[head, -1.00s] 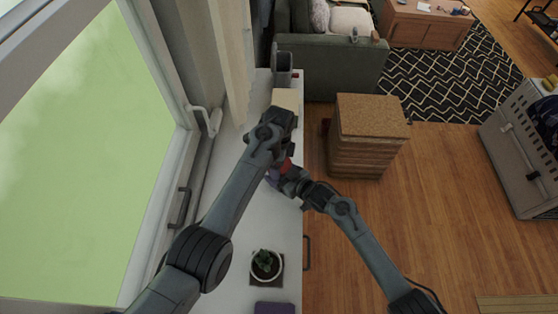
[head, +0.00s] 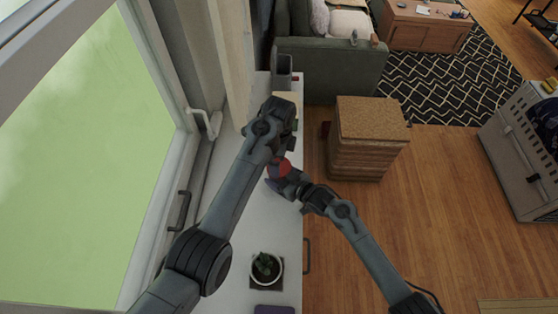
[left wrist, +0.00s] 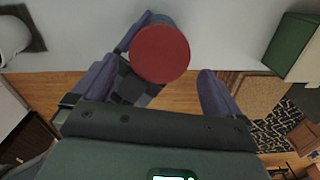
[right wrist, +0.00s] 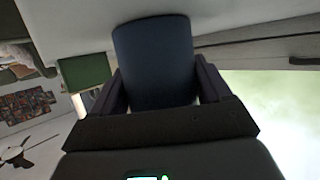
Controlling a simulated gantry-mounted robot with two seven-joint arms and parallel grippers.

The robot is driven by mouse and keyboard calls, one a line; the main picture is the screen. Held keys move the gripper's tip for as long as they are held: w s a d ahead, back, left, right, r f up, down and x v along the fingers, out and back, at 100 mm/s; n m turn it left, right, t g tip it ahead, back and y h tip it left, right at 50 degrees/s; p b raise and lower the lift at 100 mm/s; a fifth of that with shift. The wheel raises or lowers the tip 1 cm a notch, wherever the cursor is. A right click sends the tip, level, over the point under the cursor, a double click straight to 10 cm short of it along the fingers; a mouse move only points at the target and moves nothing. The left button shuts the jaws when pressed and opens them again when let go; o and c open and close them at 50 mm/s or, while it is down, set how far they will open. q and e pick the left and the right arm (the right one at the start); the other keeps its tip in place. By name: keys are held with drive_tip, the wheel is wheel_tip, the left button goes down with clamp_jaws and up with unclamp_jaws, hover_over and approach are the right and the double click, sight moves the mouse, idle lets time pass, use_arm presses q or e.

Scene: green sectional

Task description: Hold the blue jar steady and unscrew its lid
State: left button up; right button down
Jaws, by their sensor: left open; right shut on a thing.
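The blue jar (right wrist: 155,60) stands between the fingers of my right gripper (right wrist: 160,90), which is shut on its body. In the head view the right gripper (head: 277,182) is low over the white counter. The round red lid (head: 284,168) shows beside it, partly covered by my left arm. In the left wrist view the lid (left wrist: 159,54) is seen from above, at the jar's top; the body below is mostly hidden. My left gripper (left wrist: 155,88) is open, its fingers apart and not closed on the lid. Whether the lid's thread is loose cannot be seen.
The narrow white counter (head: 235,235) runs along the window. A potted cactus (head: 266,264) and a purple book (head: 274,310) are at its near end. A grey container (head: 282,66) stands at the far end. A cork-topped wooden stack (head: 370,118) stands on the floor to the right.

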use_arm(q)
drive_tip(key=shift+r+m, duration=0.45)
drive_tip(key=shift+m, duration=0.05)
wheel_tip(320, 180, up, 2)
drive_tip(key=m, duration=0.4)
drive_tip(key=shift+r, duration=0.15)
drive_tip(key=shift+r+m, duration=0.1)
drive_tip(key=shift+m, duration=0.6)
drive_tip(key=shift+f, duration=3.8)
